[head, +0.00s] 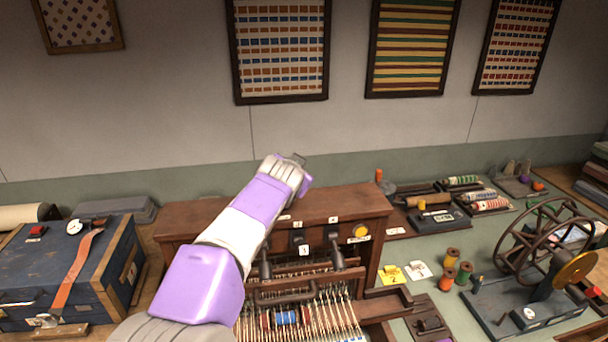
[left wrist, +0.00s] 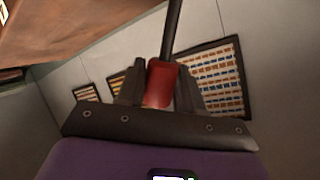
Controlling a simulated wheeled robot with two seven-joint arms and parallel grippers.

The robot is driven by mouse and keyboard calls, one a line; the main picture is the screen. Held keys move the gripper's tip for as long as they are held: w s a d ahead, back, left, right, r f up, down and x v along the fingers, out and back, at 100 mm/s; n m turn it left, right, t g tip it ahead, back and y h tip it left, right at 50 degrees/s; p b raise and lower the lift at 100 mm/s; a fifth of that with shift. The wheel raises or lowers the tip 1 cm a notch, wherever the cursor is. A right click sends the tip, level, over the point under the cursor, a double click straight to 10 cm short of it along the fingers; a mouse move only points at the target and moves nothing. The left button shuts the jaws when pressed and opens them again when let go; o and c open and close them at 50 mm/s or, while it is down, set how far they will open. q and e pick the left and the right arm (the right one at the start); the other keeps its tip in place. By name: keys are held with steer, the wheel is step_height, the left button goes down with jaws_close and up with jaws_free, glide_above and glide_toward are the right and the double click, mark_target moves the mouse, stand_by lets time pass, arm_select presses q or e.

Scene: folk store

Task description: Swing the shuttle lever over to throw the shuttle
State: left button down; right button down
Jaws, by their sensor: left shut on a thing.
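In the left wrist view, my left gripper (left wrist: 160,95) is shut on the red handle (left wrist: 160,84) of a lever, whose dark rod (left wrist: 172,28) runs up out of the picture. In the head view my left arm reaches up over the wooden loom (head: 345,205), and its gripper (head: 297,160) is above the loom's top edge. The lever and red handle are hidden behind my arm there. A piece with blue, red and white bands (head: 286,318) lies among the loom's threads, partly hidden by my arm. My right gripper is not in view.
A blue chest (head: 55,280) with an orange strap stands left of the loom. To the right are thread spools (head: 452,258), a winding wheel (head: 540,240) and trays of tools (head: 435,215). Framed textiles (head: 280,50) hang on the wall behind.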

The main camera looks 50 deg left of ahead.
arm_select(q)
steer(key=shift+f, duration=0.2)
steer(key=c, duration=0.8)
jaws_free()
steer(key=shift+r, duration=0.1)
steer(key=shift+s+d+r, duration=0.25)
steer(key=shift+d+r, duration=0.05)
steer(key=shift+d, duration=0.05)
steer(key=v, duration=0.6)
steer(key=shift+s, duration=0.25)
steer(key=shift+d+r, duration=0.1)
